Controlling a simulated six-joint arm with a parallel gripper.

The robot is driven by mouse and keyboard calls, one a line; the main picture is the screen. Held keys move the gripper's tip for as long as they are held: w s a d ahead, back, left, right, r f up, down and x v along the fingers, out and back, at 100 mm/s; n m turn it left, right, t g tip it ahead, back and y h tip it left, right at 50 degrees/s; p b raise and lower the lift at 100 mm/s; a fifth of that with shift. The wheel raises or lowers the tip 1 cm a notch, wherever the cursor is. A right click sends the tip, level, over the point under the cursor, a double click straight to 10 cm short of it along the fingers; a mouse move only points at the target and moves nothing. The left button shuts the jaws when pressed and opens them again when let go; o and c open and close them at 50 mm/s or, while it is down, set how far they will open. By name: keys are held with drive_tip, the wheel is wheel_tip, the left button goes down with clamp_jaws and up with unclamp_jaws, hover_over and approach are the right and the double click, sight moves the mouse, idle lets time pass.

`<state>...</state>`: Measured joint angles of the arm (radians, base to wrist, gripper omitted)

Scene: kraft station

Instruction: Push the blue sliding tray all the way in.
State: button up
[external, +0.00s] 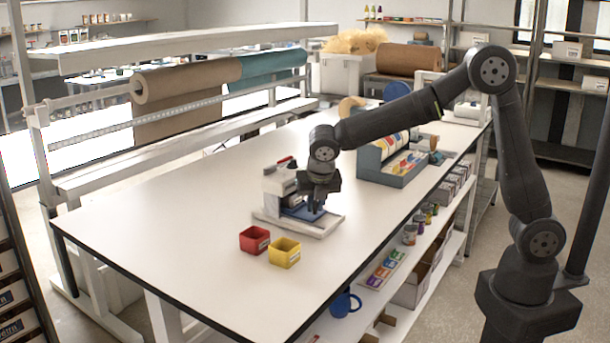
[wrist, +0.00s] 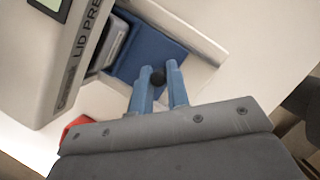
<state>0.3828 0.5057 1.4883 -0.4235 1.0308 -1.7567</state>
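The blue sliding tray (wrist: 158,42) sticks out of the white lid press (wrist: 62,55) in the wrist view. In the external view the tray (external: 301,213) lies low at the front right of the press (external: 279,184). A round black knob (wrist: 158,76) shows at the tray's near side. My gripper (wrist: 159,66) points down at the tray, its two blue fingers on either side of the knob with a gap between them. I cannot tell whether they press on the knob. In the external view my gripper (external: 316,205) is just above the tray.
A red bin (external: 254,239) and a yellow bin (external: 284,252) stand in front of the press. A blue-grey rack (external: 389,165) stands behind it to the right.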

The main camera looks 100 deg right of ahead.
drive_tip(key=shift+s+d, duration=0.1)
drive_tip(key=shift+s, duration=0.05)
clamp_jaws()
drive_tip(key=shift+w+d, duration=0.45)
drive_tip(key=shift+d, duration=0.05)
drive_tip(key=o, duration=0.7)
unclamp_jaws()
drive_tip(key=shift+w, duration=0.1)
drive_tip(key=shift+a+r, duration=0.1)
drive_tip(key=v, duration=1.7)
drive_tip(key=shift+a, duration=0.1)
